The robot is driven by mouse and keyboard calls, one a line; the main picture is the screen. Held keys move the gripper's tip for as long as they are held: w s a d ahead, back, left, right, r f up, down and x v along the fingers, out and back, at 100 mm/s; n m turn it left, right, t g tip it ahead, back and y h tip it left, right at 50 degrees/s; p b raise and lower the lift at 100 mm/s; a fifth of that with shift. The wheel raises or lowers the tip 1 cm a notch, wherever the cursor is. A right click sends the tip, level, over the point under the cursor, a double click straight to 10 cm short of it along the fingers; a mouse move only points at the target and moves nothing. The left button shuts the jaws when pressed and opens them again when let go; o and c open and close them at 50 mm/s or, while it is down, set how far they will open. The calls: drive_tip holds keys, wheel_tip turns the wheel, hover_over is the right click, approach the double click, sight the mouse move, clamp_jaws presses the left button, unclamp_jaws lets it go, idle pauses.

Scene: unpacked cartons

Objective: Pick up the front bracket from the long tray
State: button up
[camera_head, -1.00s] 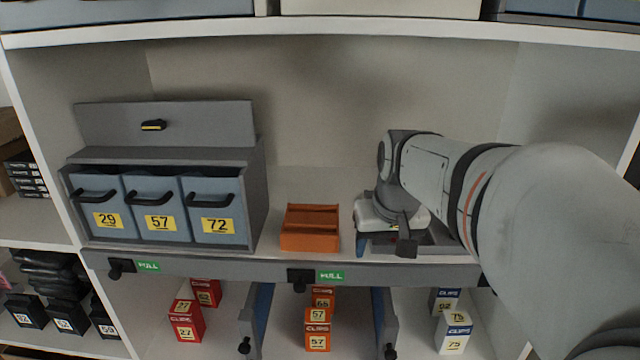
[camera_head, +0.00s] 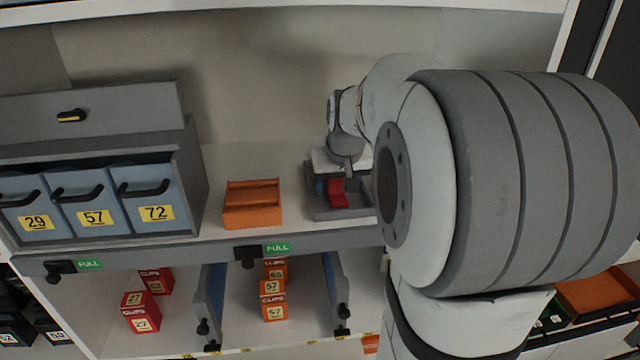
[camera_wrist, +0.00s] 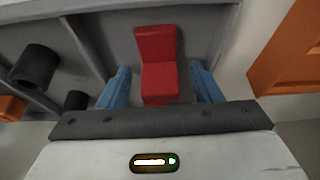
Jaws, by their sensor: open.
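The red bracket (camera_wrist: 158,62) is an L-shaped piece in a compartment of the grey long tray (camera_wrist: 110,40). In the head view, the bracket (camera_head: 337,194) shows below my wrist, inside the tray (camera_head: 352,212). My gripper (camera_wrist: 161,84) is open, with one blue finger on each side of the bracket in the wrist view. Small gaps show between the fingers and the bracket. My arm hides the tray's right part in the head view.
An orange open bin (camera_head: 252,204) stands left of the tray on the shelf. A grey cabinet with blue numbered drawers (camera_head: 88,205) stands further left. Two dark cylinders (camera_wrist: 35,66) show left of the bracket in the wrist view. A grey rail (camera_head: 200,248) runs along the shelf front.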

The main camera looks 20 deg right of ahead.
drive_tip(key=shift+c, duration=0.6)
drive_tip(key=c, duration=0.9)
drive_tip(key=shift+r, duration=0.2)
